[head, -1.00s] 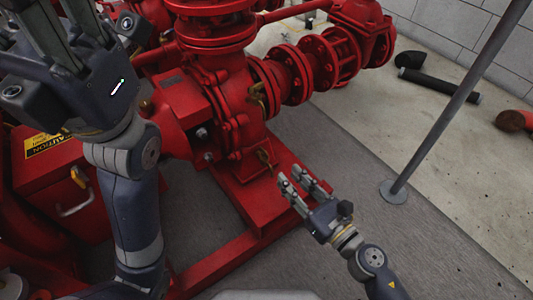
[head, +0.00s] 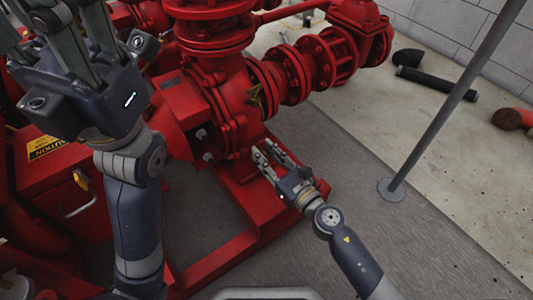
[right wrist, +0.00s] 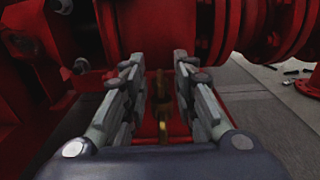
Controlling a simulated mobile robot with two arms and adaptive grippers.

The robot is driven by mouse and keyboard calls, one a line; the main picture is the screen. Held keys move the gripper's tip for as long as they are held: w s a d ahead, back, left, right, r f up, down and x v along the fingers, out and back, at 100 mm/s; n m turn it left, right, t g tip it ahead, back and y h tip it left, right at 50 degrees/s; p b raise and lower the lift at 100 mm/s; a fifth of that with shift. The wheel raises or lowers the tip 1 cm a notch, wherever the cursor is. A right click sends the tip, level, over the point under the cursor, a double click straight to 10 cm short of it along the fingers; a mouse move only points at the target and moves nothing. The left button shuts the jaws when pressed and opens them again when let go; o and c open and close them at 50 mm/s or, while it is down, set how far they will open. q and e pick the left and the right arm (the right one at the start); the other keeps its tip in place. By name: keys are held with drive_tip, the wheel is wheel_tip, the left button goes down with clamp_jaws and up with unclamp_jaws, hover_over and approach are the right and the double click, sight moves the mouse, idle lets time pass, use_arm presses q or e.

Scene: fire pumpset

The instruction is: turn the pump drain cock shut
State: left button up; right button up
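The pump drain cock is a small brass fitting low on the red pump casing (head: 232,112). In the right wrist view the brass cock (right wrist: 162,92) shows between the two fingers, with its lower brass part (right wrist: 163,128) nearer to me. In the head view my right gripper (head: 268,153) hides it. My right gripper, also in the right wrist view (right wrist: 160,85), has its fingers apart on either side of the cock; I cannot see contact. My left gripper (head: 60,30) is raised at the upper left, away from the cock, its fingertips cut off by the frame edge.
The red base frame (head: 225,258) runs below the pump. A grey pole (head: 450,100) stands on the floor to the right. A red box (head: 65,190) with a caution label is at the left. Black pipe pieces (head: 437,83) lie by the wall.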

clamp_jaws()
drive_tip(key=shift+s+a+m+t+h+p, duration=0.1)
drive_tip(key=shift+m+t+h+p, duration=0.2)
drive_tip(key=shift+m+t+h, duration=0.35)
drive_tip(key=shift+a+m+h, duration=0.1)
drive_tip(key=shift+m+h, duration=0.15)
drive_tip(key=shift+h, duration=0.3)
drive_tip(key=shift+a+m+t+h, duration=0.1)
drive_tip(key=shift+m+t+h, duration=0.55)
drive_tip(key=shift+m+h, duration=0.6)
drive_tip(key=shift+s+a+m+t+h+b, duration=0.1)
drive_tip(key=shift+m+t+h+b, duration=0.15)
drive_tip(key=shift+m+h, duration=0.95)
drive_tip(key=shift+a+m+t+h+b, duration=0.1)
drive_tip(key=shift+m+t+h+b, duration=0.2)
drive_tip(key=shift+h, duration=1.55)
unclamp_jaws()
